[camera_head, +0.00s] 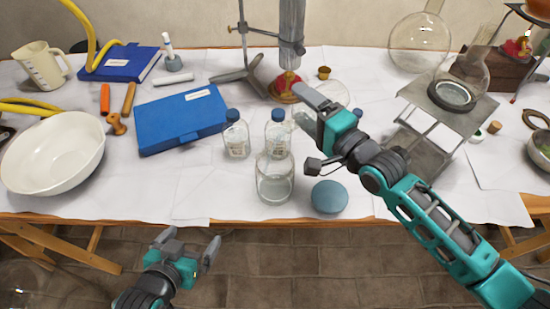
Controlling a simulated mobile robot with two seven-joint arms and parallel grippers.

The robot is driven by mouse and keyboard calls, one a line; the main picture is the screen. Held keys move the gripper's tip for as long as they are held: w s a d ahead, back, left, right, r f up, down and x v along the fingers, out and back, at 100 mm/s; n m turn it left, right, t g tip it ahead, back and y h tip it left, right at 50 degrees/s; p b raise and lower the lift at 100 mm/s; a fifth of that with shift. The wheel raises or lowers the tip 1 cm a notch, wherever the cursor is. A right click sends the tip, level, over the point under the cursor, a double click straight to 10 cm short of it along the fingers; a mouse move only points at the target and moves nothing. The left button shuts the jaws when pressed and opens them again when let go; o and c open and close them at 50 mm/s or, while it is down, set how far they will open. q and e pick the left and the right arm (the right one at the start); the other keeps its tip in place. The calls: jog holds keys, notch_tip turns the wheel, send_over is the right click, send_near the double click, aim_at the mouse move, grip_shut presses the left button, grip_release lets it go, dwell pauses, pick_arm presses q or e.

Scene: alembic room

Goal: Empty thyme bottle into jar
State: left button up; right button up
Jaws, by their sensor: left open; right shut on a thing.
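An open clear glass jar (275,182) stands near the front edge of the table. Two clear bottles with blue caps, one at the left (236,141) and one at the right (279,132), stand behind it; their labels are too small to read. A round blue lid (329,197) lies right of the jar. My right gripper (309,105) is over the table behind and right of the jar, shut on what looks like a clear glass bottle (304,122), mostly hidden by the gripper. I cannot tell whether it is the thyme bottle. My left gripper (190,248) is open and empty, in front of the table edge.
A blue case (180,122) and a white bowl (52,155) lie to the left. A burner stand (291,40) rises behind the bottles. A metal stand (425,110) with a flask is at the right. The front strip left of the jar is clear.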

jog(key=shift+r, duration=0.1)
dwell(0.3)
jog(key=shift+s+a+r+n, duration=0.1)
jog(key=shift+r+n, duration=0.25)
jog(key=shift+n, duration=0.35)
dwell(0.3)
jog(key=shift+s+a+r+n, duration=0.15)
jog(key=shift+r+n, duration=0.1)
jog(key=shift+n, duration=0.45)
jog(key=shift+a+r+n, duration=0.15)
jog(key=shift+r+n, duration=0.15)
jog(key=shift+n, duration=0.3)
